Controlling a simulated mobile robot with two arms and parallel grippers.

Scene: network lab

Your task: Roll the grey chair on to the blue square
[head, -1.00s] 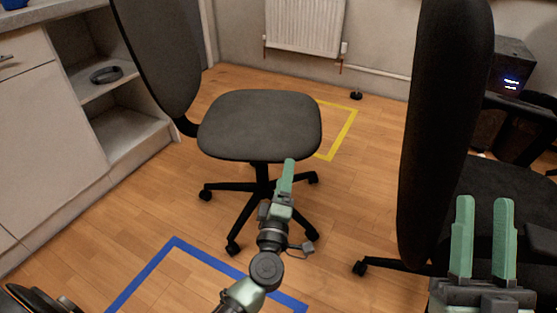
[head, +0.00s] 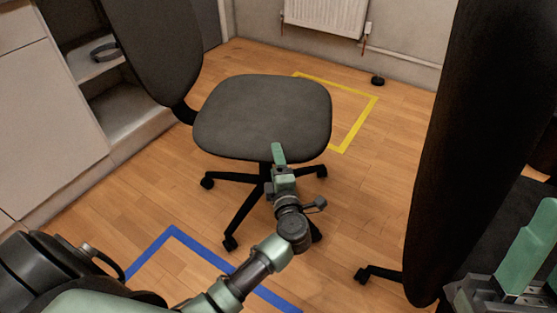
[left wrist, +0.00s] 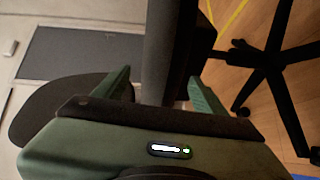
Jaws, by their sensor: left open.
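The grey chair (head: 262,115), with a dark grey seat and backrest on a black wheeled base, stands upright in the middle of the head view. The blue square (head: 205,254) is a tape outline on the floor at the lower left, partly hidden by my left arm. The chair's wheels are beyond its far edge, outside it. My left gripper (head: 279,160) is at the near edge of the seat. In the left wrist view its fingers (left wrist: 162,92) are apart, with the dark seat edge between them; contact cannot be told. My right gripper (head: 535,265) is at the lower right, fingers apart, partly cut off.
A second black chair (head: 448,150) stands close on the right. White cabinets (head: 45,110) with open shelves line the left. A yellow tape outline (head: 362,122) lies behind the grey chair, below a radiator (head: 326,14). A small black object (head: 378,80) is on the floor nearby.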

